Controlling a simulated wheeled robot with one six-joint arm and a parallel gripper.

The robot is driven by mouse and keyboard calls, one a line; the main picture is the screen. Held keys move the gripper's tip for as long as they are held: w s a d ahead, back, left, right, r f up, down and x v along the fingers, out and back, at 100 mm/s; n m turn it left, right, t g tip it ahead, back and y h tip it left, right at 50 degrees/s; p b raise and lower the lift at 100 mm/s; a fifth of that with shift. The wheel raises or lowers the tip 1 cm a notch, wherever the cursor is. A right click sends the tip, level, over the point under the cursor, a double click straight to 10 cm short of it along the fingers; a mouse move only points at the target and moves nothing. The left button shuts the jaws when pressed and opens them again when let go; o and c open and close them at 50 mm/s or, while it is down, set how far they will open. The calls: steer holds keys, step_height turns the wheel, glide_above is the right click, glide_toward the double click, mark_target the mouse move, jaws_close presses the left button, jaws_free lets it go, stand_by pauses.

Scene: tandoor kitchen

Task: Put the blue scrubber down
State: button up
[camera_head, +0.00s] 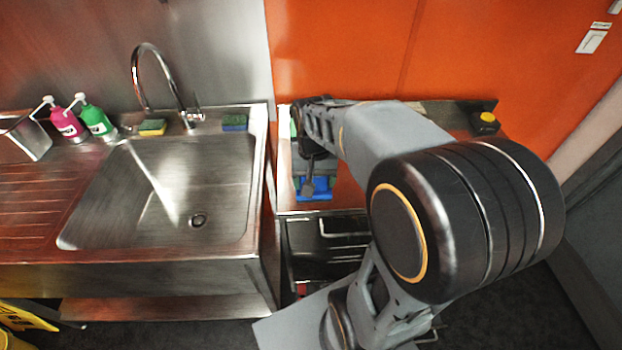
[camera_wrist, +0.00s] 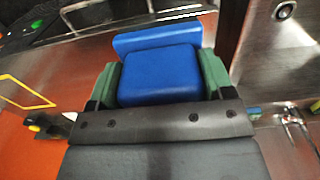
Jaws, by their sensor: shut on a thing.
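The blue scrubber (camera_wrist: 160,72) is between the fingers of my gripper (camera_wrist: 160,84) in the wrist view. It shows a blue block with a wider blue slab behind it, and green finger pads press on both sides. In the head view my gripper (camera_head: 309,178) is over the narrow counter to the right of the sink, and the blue scrubber (camera_head: 316,190) shows at its tip, partly hidden by the gripper. I cannot tell whether the scrubber touches the counter top.
The sink (camera_head: 180,180) is to the left. Its back ledge holds a yellow-green sponge (camera_head: 152,127), a blue-green sponge (camera_head: 235,123), a tap (camera_head: 160,75), a pink bottle (camera_head: 68,125) and a green bottle (camera_head: 97,122). An orange wall (camera_head: 340,50) stands behind the counter.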

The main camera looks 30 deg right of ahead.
steer(key=w+d+f, duration=0.1)
steer(key=w+f, duration=0.1)
steer(key=w, duration=0.1)
steer(key=w+d+f+p, duration=0.1)
steer(key=w+f, duration=0.1)
steer(key=f, duration=0.1)
steer(key=w+d+f, duration=0.2)
steer(key=w+f, duration=0.1)
steer(key=shift+w, duration=0.3)
steer(key=shift+f+p, duration=0.35)
steer(key=shift+f, duration=1.15)
steer(key=shift+f, duration=0.15)
steer(key=shift+f, duration=0.15)
steer(key=o, duration=0.9)
